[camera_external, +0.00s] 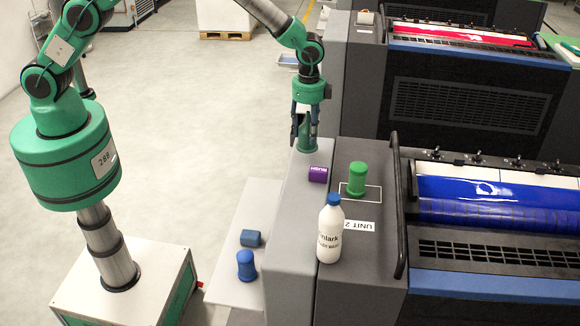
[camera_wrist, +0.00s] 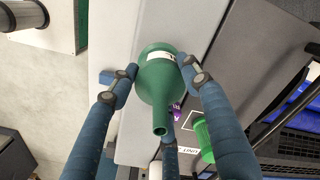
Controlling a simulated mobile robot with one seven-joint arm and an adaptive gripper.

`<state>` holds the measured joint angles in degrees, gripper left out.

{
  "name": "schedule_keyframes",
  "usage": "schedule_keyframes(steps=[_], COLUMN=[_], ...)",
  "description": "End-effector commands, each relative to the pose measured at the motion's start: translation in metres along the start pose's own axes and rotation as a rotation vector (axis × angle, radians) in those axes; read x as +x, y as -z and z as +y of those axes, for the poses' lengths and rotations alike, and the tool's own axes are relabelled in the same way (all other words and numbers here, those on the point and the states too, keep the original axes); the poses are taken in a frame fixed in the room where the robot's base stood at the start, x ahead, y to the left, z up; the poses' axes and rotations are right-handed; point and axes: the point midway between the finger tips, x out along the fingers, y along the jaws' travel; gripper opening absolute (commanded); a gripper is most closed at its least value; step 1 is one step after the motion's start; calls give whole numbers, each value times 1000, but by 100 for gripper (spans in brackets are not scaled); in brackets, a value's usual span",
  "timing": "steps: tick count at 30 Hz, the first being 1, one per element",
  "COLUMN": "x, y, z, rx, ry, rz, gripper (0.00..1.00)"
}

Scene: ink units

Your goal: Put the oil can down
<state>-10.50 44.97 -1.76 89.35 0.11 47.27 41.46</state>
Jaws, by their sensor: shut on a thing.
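The oil can (camera_wrist: 157,88) is dark green, with a round body, a pale label band and a narrow spout. My gripper (camera_wrist: 158,78) is shut on its body, with fingers on both sides and a third finger below in the wrist view. In the external view my gripper (camera_external: 306,138) points down over the far end of the grey ledge.
A black rail (camera_external: 400,210) runs at right.

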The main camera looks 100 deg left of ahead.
Motion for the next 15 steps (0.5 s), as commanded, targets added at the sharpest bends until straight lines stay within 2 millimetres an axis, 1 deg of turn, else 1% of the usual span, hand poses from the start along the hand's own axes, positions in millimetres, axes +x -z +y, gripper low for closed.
schedule_keyframes(steps=[1, 9, 15], x=[0, 3, 5], y=[5, 29, 38], z=[-4, -25, -33], rx=[0, 0, 0], ry=[0, 1, 0], rz=[0, 1, 0], gripper=[7, 7, 7])
